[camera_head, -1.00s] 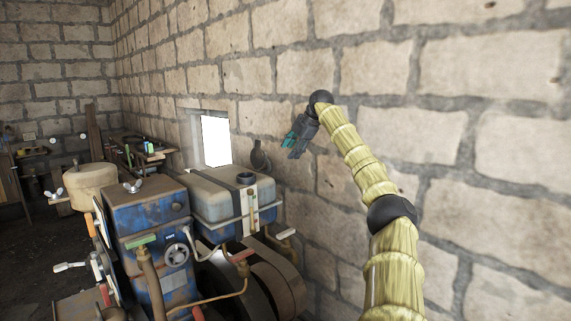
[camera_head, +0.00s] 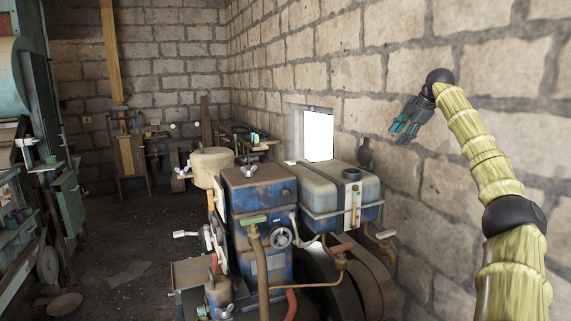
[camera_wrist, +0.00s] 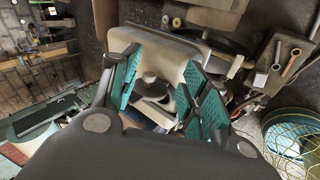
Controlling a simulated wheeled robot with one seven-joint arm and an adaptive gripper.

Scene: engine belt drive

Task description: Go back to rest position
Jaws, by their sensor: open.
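My gripper (camera_head: 402,127) is held up in the air at the right of the head view, in front of the stone wall. It is above and to the right of the engine's tank (camera_head: 341,192). In the wrist view my gripper (camera_wrist: 158,100) has its teal-padded fingers spread apart, with nothing held between them. Past the fingers, the pale tank top with its round dark cap (camera_wrist: 150,88) shows some distance below. The blue engine (camera_head: 262,205) stands at the bottom middle of the head view.
A belt wheel (camera_head: 372,283) sits low beside the engine. A bench with small items (camera_head: 256,142) stands at the back by a bright window (camera_head: 318,136). Shelving and machinery (camera_head: 35,150) line the left. Open floor (camera_head: 125,235) lies between. The wrist view shows a teal bucket (camera_wrist: 290,140).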

